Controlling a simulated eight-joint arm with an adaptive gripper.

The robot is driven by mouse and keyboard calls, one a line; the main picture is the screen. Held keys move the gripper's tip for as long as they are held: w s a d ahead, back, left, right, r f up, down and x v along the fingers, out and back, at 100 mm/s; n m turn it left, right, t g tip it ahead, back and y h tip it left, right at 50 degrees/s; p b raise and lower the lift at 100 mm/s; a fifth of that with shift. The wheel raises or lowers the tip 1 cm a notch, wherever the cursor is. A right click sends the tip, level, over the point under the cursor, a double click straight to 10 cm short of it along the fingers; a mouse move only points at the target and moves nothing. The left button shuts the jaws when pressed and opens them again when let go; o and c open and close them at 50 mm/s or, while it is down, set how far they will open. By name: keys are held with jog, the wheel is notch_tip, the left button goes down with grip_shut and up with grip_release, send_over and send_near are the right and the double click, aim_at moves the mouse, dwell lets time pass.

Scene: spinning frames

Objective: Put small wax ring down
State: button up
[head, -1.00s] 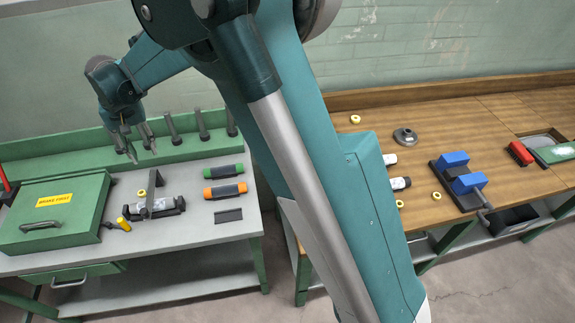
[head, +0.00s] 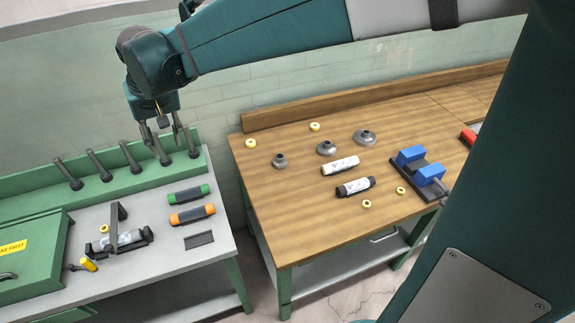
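Small yellow wax rings lie on the wooden table: one at the back left (head: 250,143), one at the back (head: 314,127), and two near the front edge (head: 367,204) (head: 401,190). Another small yellow ring (head: 104,229) lies on the grey bench behind a black clamp-like holder. I cannot tell which of them is the task's ring. My gripper (head: 163,130) hangs above the back of the grey bench, in front of the upright pegs, left of the wooden table. Its fingers point down and look apart, with no ring visible between the tips.
The wooden table (head: 290,225) also holds several grey flanged parts, two labelled cylinders (head: 340,165) (head: 355,186) and a blue-jawed vise (head: 425,170). The grey bench (head: 200,262) holds green and orange tubes and a green box (head: 30,245). The wooden table's front left is clear.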

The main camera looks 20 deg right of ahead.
jog(key=s+d+r+m+t, duration=0.1)
jog(key=s+d+r, duration=0.1)
jog(key=s+d, duration=0.55)
jog(key=s+d+r+t, duration=0.1)
jog(key=s+d, duration=0.4)
jog(key=d, duration=0.6)
jog(key=s+d+f+t, duration=0.1)
jog(key=s+d+f, duration=0.1)
jog(key=s+d, duration=0.3)
jog(key=s+d+f+t+h, duration=0.1)
jog(key=s+d+f, duration=0.1)
jog(key=s+d, duration=0.4)
jog(key=s, duration=0.2)
jog(key=shift+s+f+m, duration=0.3)
jog(key=shift+f+m, duration=0.05)
jog(key=shift+m, duration=0.05)
jog(key=shift+o, duration=0.5)
jog(key=shift+d, duration=0.15)
jog(key=w+d+f+m+g+h, duration=0.1)
jog(key=w+d+f+m+g, duration=0.2)
jog(key=d, duration=0.5)
jog(key=w+d+f+m+g, duration=0.1)
jog(key=w+d+f+m, duration=0.2)
jog(key=d+f+m, duration=0.4)
jog(key=s+d+f+m+g, duration=0.2)
jog(key=d+f+m, duration=0.4)
jog(key=d+f, duration=0.5)
jog(key=shift+d+f+g+y+p, duration=0.15)
jog(key=shift+d+g+y+p, duration=0.25)
jog(key=shift+d, duration=1.5)
